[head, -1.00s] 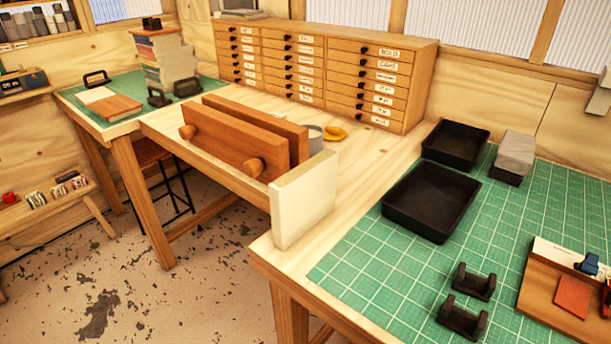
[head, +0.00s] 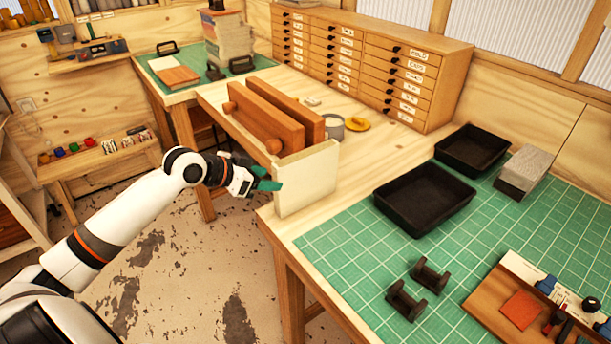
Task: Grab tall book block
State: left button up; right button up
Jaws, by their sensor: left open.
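The tall book block (head: 306,180) is a cream-white slab standing upright at the front corner of the wooden table, against the near end of the wooden press. My left gripper (head: 268,181) has green fingertips and is open. It is just left of the block's left edge, around mid-height; I cannot tell whether it touches the block. My right gripper is not in view.
The wooden press (head: 262,118) with two boards and round knobs stands behind the block. A black tray (head: 423,200) lies on the green cutting mat (head: 350,240). Two black cradles (head: 406,300) stand nearer. The mat beside the block is clear.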

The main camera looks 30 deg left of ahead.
pick_arm(q)
jog(key=t, duration=0.1)
send_near(302, 154)
jog(key=w+f+p, duration=0.1)
jog(key=w+d+p, duration=0.1)
jog(key=w+p, duration=0.1)
jog(key=shift+d+f+h, duration=0.2)
jog(key=shift+f+h, duration=0.1)
jog(key=shift+f, duration=0.1)
jog(key=shift+w+d+f+p, duration=0.15)
jog(key=shift+w+d+p, duration=0.05)
jog(key=shift+w+p, duration=0.25)
jog(key=p+x, duration=0.1)
jog(key=x, duration=0.1)
jog(key=p+x, duration=0.1)
jog(key=x, duration=0.1)
jog(key=shift+w+a+f, duration=0.1)
jog(key=shift+a, duration=0.15)
jog(key=shift+w+d+f, duration=0.1)
jog(key=shift+w+f, duration=0.05)
jog(key=shift+c, duration=1.1)
grip_shut()
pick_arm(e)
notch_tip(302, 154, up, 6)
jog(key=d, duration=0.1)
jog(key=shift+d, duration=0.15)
